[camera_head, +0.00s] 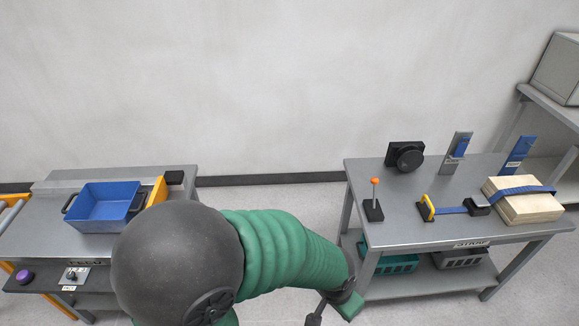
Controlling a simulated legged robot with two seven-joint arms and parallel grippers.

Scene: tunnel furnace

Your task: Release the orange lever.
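The orange lever (375,182) stands upright on the right table. It has an orange knob on a thin stem and a black base (373,212), near the table's left front corner. My arm in a green sleeve crosses the lower middle from the left. Its dark end part, probably my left gripper (318,310), is at the bottom edge, below and left of the lever and apart from it. This end is partly cut off, so its opening cannot be seen. My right gripper is not in view.
The right table (410,225) also holds a black dial (408,158), a blue strap (452,210) with a yellow-and-black end, and strapped wooden boards (528,205). Baskets sit on its lower shelf. A blue bin (103,205) is on the left table (40,212). Floor separates the tables.

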